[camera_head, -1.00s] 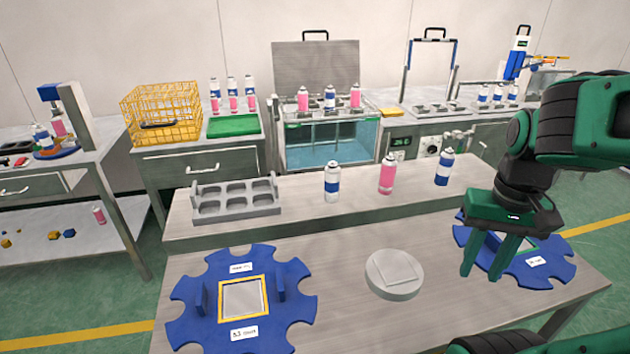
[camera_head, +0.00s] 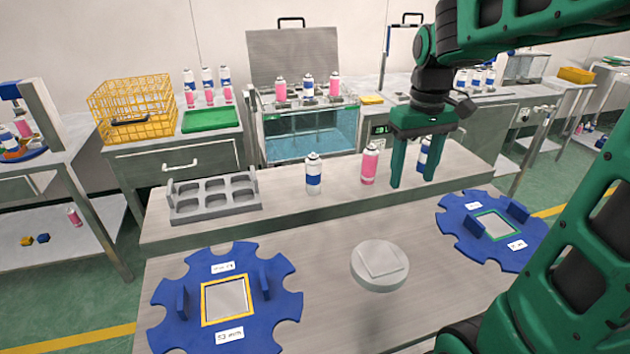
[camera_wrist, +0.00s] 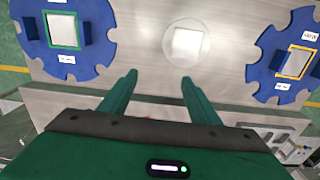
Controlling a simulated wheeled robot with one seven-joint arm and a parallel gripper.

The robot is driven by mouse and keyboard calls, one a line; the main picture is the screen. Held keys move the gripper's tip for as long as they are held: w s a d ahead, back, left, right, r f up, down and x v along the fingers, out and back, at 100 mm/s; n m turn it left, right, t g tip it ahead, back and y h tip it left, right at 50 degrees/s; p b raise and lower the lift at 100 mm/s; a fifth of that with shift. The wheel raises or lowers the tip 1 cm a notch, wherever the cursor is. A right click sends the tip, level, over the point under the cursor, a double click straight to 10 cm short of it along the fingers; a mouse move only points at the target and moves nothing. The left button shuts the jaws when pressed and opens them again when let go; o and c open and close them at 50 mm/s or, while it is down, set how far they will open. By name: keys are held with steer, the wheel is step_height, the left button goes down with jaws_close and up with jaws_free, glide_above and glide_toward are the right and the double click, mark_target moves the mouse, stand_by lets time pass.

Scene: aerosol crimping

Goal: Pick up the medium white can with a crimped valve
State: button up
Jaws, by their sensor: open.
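A white can with a blue band (camera_head: 313,174) stands upright on the raised shelf of the bench, left of a pink can (camera_head: 369,164). Another blue and white can (camera_head: 424,155) stands to the right, partly hidden behind my gripper's fingers. My gripper (camera_head: 412,184) is open, pointing down, with its fingers in front of or around that right can; I cannot tell which. In the wrist view my gripper (camera_wrist: 160,85) shows no can between its fingers. Valve details are too small to tell.
A grey rack (camera_head: 215,210) with empty pockets stands at the shelf's left. Blue notched plates lie left (camera_head: 180,335) and right (camera_head: 455,225) on the bench, with a round grey block (camera_head: 380,280) between them. A water bath (camera_head: 310,130) stands behind.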

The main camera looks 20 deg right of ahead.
mark_target(312, 155)
steer(key=w+a+n, duration=0.2)
steer(key=w+a, duration=0.3)
steer(key=w, duration=0.2)
steer(key=w+a+f+n, duration=0.1)
steer(key=w+a+n, duration=0.2)
steer(key=w, duration=0.4)
steer(key=w+a+f+n, duration=0.1)
steer(key=w+a+n, duration=0.2)
steer(key=w+a, duration=0.3)
steer(key=shift+w+a+f, duration=0.1)
steer(key=shift+w+a, duration=0.05)
steer(key=shift+w, duration=0.4)
steer(key=shift+w+a, duration=0.15)
steer(key=shift+w, duration=0.35)
steer(key=shift+w+a+f+n, duration=0.3)
steer(key=shift+w+a+f, duration=0.15)
steer(key=shift+a+f, duration=0.1)
step_height(312, 155, down, 4)
steer(key=shift+r, duration=0.25)
steer(key=shift+d+f, duration=0.2)
steer(key=shift+f, duration=3.05)
steer(key=c, duration=1.1)
